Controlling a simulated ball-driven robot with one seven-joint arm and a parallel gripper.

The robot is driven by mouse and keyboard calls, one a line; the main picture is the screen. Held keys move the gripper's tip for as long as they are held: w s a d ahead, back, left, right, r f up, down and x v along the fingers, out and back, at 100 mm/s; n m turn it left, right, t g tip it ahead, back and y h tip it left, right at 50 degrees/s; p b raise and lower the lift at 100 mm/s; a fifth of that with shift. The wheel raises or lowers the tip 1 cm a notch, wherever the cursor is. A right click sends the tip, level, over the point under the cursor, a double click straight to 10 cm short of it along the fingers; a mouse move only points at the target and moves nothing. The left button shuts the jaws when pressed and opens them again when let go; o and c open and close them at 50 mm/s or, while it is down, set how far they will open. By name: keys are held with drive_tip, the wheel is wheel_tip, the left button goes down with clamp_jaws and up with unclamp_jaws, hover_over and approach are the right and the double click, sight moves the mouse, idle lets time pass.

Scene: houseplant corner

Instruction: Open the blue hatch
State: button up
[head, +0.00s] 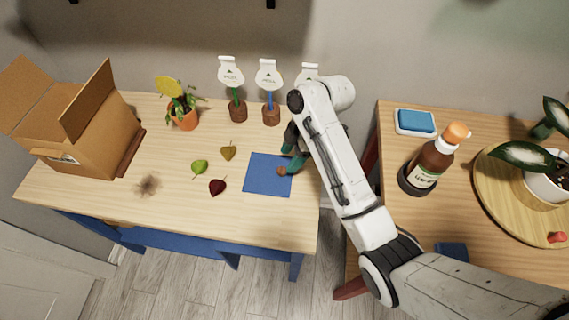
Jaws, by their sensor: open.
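A flat blue square (267,175) lies on the light wood table near its right end. It is the only large blue panel I see, and I cannot tell from here whether it is the hatch. My gripper (291,161) is open over the square's upper right part, with its dark and teal fingers pointing down. A small brown round thing (282,171) shows at the fingertips; I cannot tell whether it is a knob on the square or touches the fingers. My arm hides part of the table's right end.
An open cardboard box (90,140) stands at the far left. A potted plant (184,118) and labelled stakes (238,105) stand along the back. The right table holds a brown bottle (432,165) and a blue sponge (416,121).

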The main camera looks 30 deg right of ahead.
sight(282, 169)
drive_tip(key=shift+x, duration=2.4)
drive_tip(key=shift+a, duration=0.1)
clamp_jaws()
